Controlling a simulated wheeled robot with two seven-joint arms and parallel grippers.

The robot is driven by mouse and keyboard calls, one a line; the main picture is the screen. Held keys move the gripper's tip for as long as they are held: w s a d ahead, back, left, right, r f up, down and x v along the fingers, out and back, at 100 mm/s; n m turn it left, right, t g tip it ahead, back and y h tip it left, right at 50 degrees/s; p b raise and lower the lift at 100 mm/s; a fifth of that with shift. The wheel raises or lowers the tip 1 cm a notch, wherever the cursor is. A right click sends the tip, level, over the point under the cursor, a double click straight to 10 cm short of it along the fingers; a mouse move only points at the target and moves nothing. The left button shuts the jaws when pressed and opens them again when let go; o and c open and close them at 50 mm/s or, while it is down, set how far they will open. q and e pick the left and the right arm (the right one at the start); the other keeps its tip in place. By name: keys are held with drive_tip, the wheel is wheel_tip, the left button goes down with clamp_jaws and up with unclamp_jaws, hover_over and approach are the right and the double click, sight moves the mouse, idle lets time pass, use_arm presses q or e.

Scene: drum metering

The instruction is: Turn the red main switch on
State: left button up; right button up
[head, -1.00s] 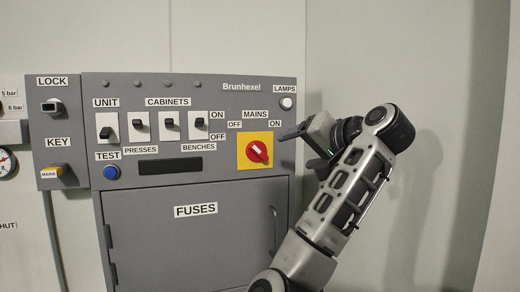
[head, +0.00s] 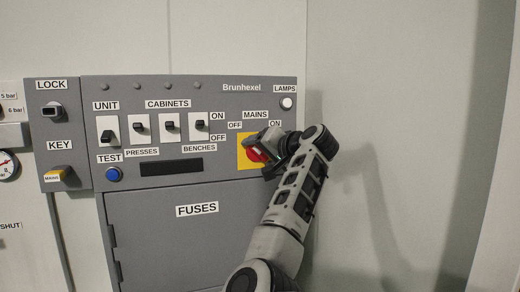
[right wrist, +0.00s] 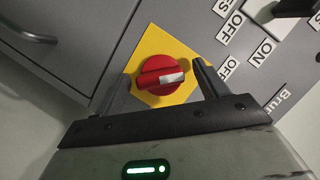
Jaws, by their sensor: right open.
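The red main switch (head: 254,155) is a round knob with a raised handle on a yellow plate (head: 242,142), under the MAINS label at the right of the grey panel. My right gripper (head: 263,147) is at the knob and partly covers it in the head view. In the right wrist view the red knob (right wrist: 153,68) lies between the two fingers of my open right gripper (right wrist: 162,73), one on each side. The handle's white mark points toward the OFF label (right wrist: 229,67). I cannot tell whether the fingers touch the knob. My left gripper is not in view.
The grey panel carries several black toggle switches (head: 169,126), a blue TEST button (head: 113,174) and a white lamp button (head: 287,103). The FUSES door (head: 180,245) is below. The wall right of the panel is bare.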

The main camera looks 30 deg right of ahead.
drive_tip(key=shift+w+f, duration=0.15)
drive_tip(key=shift+w, duration=0.3)
drive_tip(key=c, duration=1)
